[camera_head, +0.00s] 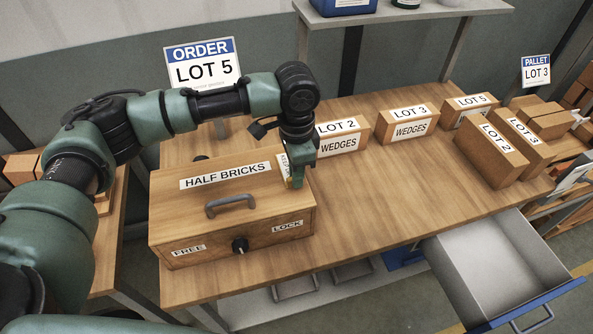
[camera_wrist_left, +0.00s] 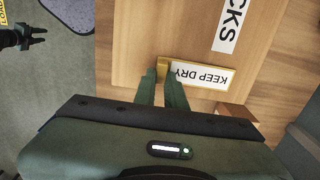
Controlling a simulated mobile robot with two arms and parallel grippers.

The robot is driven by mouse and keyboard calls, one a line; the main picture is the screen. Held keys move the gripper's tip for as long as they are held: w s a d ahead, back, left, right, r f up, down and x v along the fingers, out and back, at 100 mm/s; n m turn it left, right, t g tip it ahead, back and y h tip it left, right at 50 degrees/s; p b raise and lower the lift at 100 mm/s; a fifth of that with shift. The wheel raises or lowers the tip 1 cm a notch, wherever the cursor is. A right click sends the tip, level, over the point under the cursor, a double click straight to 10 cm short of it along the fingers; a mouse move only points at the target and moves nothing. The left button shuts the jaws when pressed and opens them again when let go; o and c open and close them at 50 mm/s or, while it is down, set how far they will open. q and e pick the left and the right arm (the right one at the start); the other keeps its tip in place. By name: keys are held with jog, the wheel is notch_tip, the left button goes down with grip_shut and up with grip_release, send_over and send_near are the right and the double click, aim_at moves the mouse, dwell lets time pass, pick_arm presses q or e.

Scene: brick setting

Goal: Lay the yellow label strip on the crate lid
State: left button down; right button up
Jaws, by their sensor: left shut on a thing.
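The label strip (camera_head: 284,167), yellow at one end with a white KEEP DRY face, is at the right end of the crate lid (camera_head: 250,180). My left gripper (camera_head: 297,180) points down over that end. In the left wrist view its two green fingers (camera_wrist_left: 163,80) are shut on the yellow end of the strip (camera_wrist_left: 200,76). The strip looks flat over the wood; I cannot tell whether it touches the lid. In the left wrist view a small dark gripper (camera_wrist_left: 38,36), apparently my right one, is over the floor with its fingers apart.
The wooden crate has a grey handle (camera_head: 230,203), a HALF BRICKS label (camera_head: 226,175) and a black knob (camera_head: 240,245) between FREE and LOCK. Lot-labelled blocks (camera_head: 408,122) stand along the back and right. An open drawer (camera_head: 495,265) juts out front right. The table's middle is clear.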

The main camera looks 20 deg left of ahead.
pick_arm(q)
jog(key=c, duration=1.5)
grip_release()
pick_arm(e)
jog(key=shift+w, duration=0.3)
